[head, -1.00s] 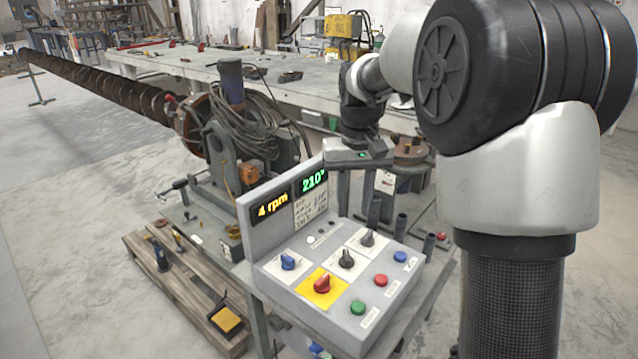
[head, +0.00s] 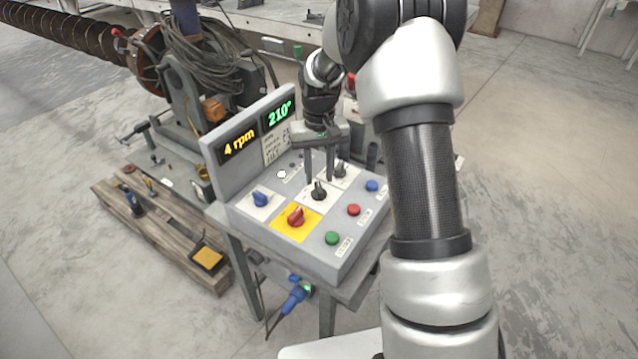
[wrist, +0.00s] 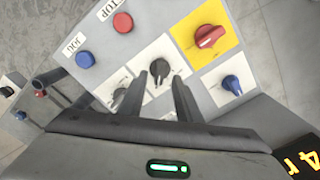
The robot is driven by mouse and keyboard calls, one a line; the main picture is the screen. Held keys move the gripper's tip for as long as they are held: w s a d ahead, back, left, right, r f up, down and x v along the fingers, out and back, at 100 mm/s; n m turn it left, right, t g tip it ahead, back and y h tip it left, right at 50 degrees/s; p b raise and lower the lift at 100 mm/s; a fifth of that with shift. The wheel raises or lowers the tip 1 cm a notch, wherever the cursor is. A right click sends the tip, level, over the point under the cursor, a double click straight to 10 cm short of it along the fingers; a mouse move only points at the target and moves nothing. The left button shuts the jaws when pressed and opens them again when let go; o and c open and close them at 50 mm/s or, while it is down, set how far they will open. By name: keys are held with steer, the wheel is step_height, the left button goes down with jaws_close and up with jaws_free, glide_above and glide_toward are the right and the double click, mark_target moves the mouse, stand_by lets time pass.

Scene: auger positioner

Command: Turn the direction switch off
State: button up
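The grey control panel (head: 262,235) carries several knobs and buttons. A black knob (head: 319,192) on a white plate sits in its middle; it also shows in the wrist view (wrist: 159,69). A second black knob (head: 341,170) lies behind it, partly hidden by a finger in the wrist view. A blue knob (head: 260,198) is at the left. No label readable here shows which is the direction switch. My gripper (head: 319,179) points down just above the middle black knob, fingers apart on either side of it. I cannot tell whether they touch it. The gripper holds nothing visible.
A red knob (head: 296,217) on a yellow plate is close in front. Green (head: 332,238), red (head: 353,210) and blue (head: 372,186) buttons line the right side. An upright display board (head: 240,140) reading 4 rpm and 210° rises at the panel's back left.

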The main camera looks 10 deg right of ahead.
mark_target(319, 186)
steer(key=shift+f, duration=2)
jaws_close()
steer(key=n, duration=0.8)
steer(key=shift+r+n, duration=0.1)
steer(key=shift+n, duration=0.2)
steer(key=shift+w, duration=0.1)
